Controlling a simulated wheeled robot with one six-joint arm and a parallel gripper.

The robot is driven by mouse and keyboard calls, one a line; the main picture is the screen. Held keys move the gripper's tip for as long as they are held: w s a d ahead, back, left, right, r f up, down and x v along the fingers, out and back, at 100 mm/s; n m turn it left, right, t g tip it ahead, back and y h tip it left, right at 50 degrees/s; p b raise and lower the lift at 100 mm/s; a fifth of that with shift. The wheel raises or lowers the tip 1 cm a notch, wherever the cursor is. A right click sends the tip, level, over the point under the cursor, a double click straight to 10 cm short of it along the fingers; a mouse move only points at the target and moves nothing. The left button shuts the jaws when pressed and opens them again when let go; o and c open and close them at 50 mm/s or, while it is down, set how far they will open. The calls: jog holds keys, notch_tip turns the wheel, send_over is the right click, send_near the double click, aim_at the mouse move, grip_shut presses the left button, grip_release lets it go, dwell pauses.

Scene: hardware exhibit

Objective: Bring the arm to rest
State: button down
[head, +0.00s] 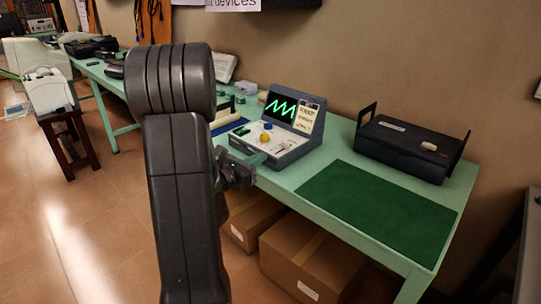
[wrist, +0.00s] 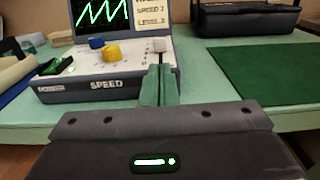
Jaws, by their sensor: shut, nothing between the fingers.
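My gripper (head: 257,160) is at the front edge of the grey console (head: 290,152), with my arm bent across the middle of the head view. In the wrist view its two green fingers (wrist: 158,84) are pressed together with nothing between them. Their tips are just in front of a white-capped lever (wrist: 159,46) on the console's panel; I cannot tell whether they touch it. The console's screen (wrist: 100,14) shows a green zigzag trace. A yellow knob (wrist: 112,52) and a blue knob (wrist: 97,43) are left of the fingers.
The console stands on a green table (head: 335,140). Cardboard boxes (head: 313,265) sit below the table.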

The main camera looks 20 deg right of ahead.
jog(key=v, duration=0.5)
jog(key=shift+s+a, duration=0.15)
jog(key=shift+a, duration=0.2)
jog(key=shift+d, duration=0.15)
